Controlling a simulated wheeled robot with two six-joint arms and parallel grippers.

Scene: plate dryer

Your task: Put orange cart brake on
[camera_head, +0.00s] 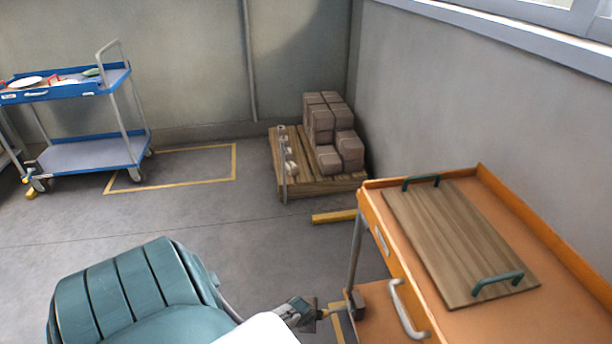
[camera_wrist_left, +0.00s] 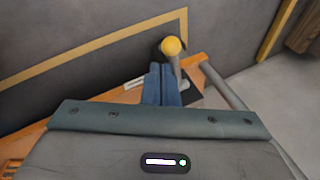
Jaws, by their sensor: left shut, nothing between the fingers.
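The orange cart (camera_head: 450,295) stands at the right in the head view, with a wooden board (camera_head: 460,240) with two green handles on top. My left gripper (camera_head: 316,314) is low beside the cart's near left side, small and partly hidden by my arm. In the left wrist view, its blue fingers (camera_wrist_left: 164,70) are together and empty. A yellow round knob (camera_wrist_left: 172,46) on a grey stem shows just beyond the fingertips, perhaps the brake lever; I cannot tell whether they touch. An orange edge of the cart (camera_wrist_left: 110,98) passes beneath. My right gripper is not in view.
A blue cart (camera_head: 85,150) with dishes stands at the back left. A pallet (camera_head: 310,187) with stacked brown boxes (camera_head: 325,120) stands against the back wall. A yellow bar (camera_head: 334,216) lies before it. The middle floor is clear.

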